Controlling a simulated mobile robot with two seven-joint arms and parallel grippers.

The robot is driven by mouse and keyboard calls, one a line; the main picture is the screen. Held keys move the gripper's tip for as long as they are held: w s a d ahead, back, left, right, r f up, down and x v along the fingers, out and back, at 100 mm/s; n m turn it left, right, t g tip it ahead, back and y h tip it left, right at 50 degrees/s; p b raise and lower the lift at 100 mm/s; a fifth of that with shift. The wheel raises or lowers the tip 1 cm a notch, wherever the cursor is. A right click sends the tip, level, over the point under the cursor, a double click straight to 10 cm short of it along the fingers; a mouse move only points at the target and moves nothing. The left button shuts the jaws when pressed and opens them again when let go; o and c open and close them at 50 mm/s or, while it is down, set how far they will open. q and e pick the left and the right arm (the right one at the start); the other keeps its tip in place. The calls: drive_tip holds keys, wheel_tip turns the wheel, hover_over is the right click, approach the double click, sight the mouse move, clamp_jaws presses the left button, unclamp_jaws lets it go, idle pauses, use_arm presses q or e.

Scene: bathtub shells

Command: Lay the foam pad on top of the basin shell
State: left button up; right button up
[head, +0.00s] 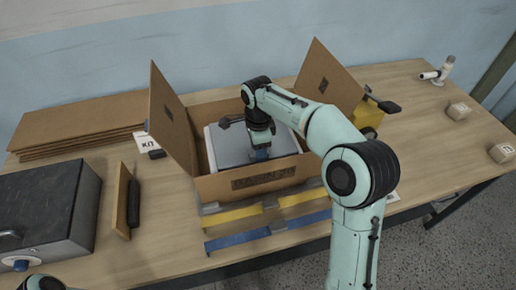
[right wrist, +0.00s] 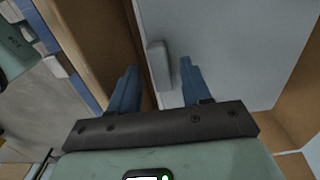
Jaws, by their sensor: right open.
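A grey flat panel, which looks like the foam pad (head: 232,150), lies inside the open cardboard box (head: 245,187). A pale rim, likely the basin shell (head: 209,148), shows around it; how much of the shell is underneath is hidden. In the right wrist view the grey pad (right wrist: 235,50) has a small raised tab (right wrist: 158,66). My right gripper (head: 261,154) is over the front part of the pad. Its blue fingers (right wrist: 158,72) are open, one on each side of the tab, with a gap visible. My left gripper is out of view.
Box flaps stand up at left (head: 172,125) and right (head: 328,82). Blue and yellow strips (head: 237,239) lie in front of the box. A dark case (head: 45,215), flat cardboard (head: 80,125) and a yellow item (head: 370,112) are around it.

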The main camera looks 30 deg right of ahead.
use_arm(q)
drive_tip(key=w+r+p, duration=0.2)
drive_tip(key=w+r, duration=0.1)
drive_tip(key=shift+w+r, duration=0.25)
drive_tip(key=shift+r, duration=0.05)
use_arm(e)
wheel_tip(320, 180, up, 13)
drive_tip(key=shift+f, duration=0.15)
